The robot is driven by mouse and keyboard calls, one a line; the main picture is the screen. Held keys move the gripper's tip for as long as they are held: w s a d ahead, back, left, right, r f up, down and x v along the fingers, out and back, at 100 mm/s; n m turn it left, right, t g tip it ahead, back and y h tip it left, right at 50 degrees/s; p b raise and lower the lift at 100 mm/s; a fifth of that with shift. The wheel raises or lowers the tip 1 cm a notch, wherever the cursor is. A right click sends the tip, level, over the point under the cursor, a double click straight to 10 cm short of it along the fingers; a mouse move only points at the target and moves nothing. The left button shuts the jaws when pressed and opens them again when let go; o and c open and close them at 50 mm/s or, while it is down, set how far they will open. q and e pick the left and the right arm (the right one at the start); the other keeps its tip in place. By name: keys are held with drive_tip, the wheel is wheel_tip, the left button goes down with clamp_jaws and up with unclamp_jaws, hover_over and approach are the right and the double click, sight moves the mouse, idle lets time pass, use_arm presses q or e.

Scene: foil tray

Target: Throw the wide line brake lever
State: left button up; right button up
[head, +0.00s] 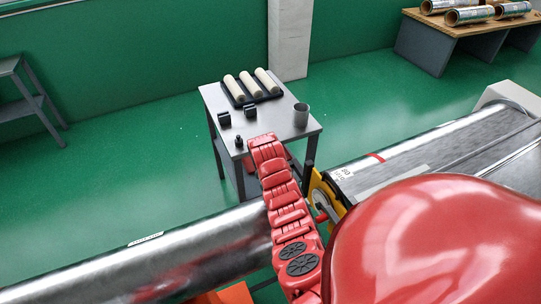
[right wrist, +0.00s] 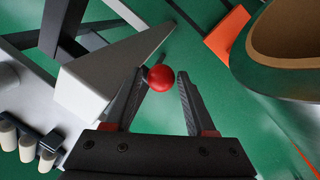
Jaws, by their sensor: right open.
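My right gripper (right wrist: 160,74) is open in the right wrist view. A round red knob (right wrist: 160,77), likely the brake lever's, shows between its two fingertips, with a gap visible on the right side. I cannot tell its depth or whether a finger touches it. The lever's stem is not clear there. In the head view a yellow plate (head: 323,192) stands beside the metal roller, with a small red part (head: 321,217) near it, partly hidden by my red arm. My right gripper is not distinguishable in the head view. My left gripper is not in view.
A long metal roller (head: 150,262) runs at lower left. A grey wedge-shaped part (right wrist: 100,75) stands close to the gripper's left finger. Green floor is open behind the machine.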

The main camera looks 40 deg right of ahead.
drive_tip(key=shift+f, duration=0.65)
drive_tip(key=shift+w+d+f+p, duration=0.15)
drive_tip(key=shift+f+p, duration=0.15)
drive_tip(key=shift+f, duration=0.2)
drive_tip(key=shift+c, duration=0.3)
clamp_jaws()
idle(0.4)
